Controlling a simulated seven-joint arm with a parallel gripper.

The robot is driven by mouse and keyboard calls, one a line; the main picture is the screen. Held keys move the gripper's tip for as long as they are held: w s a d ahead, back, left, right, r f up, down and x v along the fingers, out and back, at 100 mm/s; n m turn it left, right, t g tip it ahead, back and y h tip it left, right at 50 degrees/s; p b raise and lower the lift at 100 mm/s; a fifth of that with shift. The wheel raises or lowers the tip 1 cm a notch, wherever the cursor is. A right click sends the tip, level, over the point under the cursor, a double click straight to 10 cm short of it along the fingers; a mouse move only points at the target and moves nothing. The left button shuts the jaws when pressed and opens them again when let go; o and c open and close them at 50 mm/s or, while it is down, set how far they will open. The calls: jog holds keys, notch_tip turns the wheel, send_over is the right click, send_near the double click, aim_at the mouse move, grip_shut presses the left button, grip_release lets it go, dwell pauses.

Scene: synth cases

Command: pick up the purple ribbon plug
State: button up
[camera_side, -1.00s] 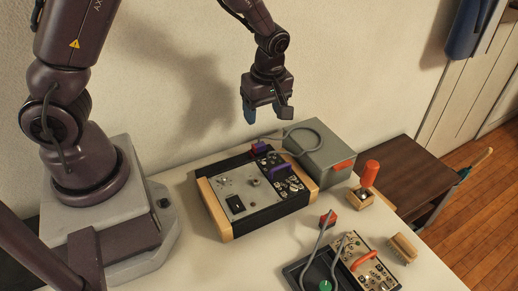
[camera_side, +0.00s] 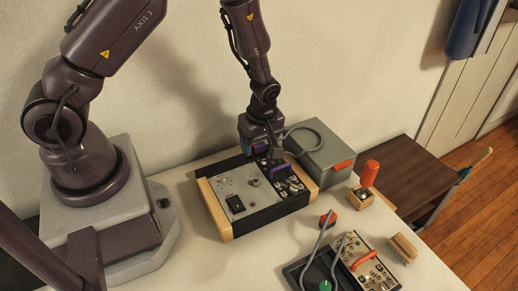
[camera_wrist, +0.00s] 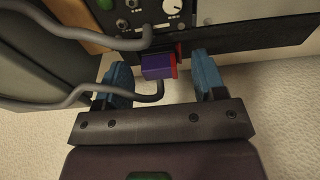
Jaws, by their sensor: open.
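The purple plug (camera_wrist: 157,67) with a red edge sits at the device's edge in the wrist view, beside a grey cable. My gripper (camera_wrist: 163,78) is open, with one blue-padded finger on each side of the plug and visible gaps between. In the side view my gripper (camera_side: 263,150) is low over the back edge of the wood-ended device (camera_side: 232,187) and mostly hides the plug. A second purple piece (camera_side: 280,167) lies on the device's black panel.
A grey box (camera_side: 318,148) with a cable (camera_side: 312,129) stands close right of my gripper. The wall is close behind.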

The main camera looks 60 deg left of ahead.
aim_at(259, 145)
jog(key=c, duration=0.9)
jog(key=shift+c, duration=0.2)
notch_tip(259, 145, up, 13)
dwell(0.5)
